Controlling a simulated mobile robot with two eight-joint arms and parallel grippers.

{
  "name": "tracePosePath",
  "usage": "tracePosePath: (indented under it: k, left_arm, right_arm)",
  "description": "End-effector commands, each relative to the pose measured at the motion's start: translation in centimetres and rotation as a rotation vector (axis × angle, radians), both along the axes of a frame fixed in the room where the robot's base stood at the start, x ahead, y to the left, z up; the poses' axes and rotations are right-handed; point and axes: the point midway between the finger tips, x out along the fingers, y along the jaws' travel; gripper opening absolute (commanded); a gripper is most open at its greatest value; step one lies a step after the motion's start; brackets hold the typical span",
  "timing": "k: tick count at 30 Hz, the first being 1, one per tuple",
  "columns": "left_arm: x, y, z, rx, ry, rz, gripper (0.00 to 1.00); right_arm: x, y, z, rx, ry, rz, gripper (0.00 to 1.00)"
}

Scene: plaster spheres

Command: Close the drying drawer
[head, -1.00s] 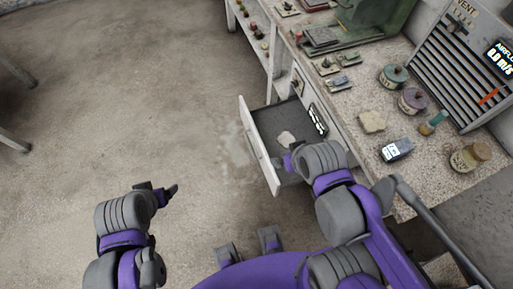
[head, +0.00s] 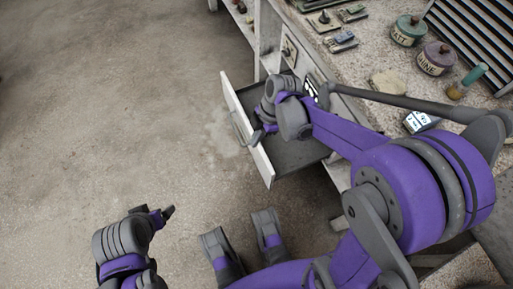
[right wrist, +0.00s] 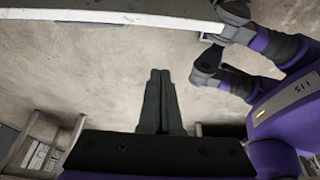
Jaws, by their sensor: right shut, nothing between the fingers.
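The drying drawer stands pulled out from under the bench. Its pale front panel (head: 247,128) faces left, and its dark inside (head: 298,154) is partly covered by my right arm. The panel also crosses the top of the right wrist view (right wrist: 130,17). My right gripper (head: 262,134) is at the drawer front, close to the panel; I cannot tell whether they touch. In the right wrist view its fingers (right wrist: 160,74) are together and empty. My left gripper (head: 167,212) is over the floor at lower left, away from the drawer; its jaw opening is unclear.
The floor (head: 110,110) left of the drawer is clear.

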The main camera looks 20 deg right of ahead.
Motion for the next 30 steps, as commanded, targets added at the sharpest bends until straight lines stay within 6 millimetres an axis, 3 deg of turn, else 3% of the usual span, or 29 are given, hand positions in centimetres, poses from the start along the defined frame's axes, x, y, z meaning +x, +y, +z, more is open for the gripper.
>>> tracePosePath:
  k: [5,16,22,30]
  left_arm:
    - [0.1,0.0,-0.9,0.0,0.003,0.0,0.85]
    - [0.5,0.0,-4.2,0.0,0.013,0.0,0.85]
    - [0.6,0.0,-4.4,0.0,0.014,0.0,0.85]
    - [0.6,0.0,-4.6,0.0,0.014,0.0,0.85]
  right_arm:
    - [-0.1,0.8,-2.1,0.001,0.0,0.005,0.0]
    - [-0.1,3.3,-9.6,-0.001,0.0,0.004,0.0]
    - [0.0,0.2,-9.2,-0.002,0.0,-0.002,0.0]
    - [0.0,-0.8,-9.1,-0.001,-0.001,0.001,0.0]
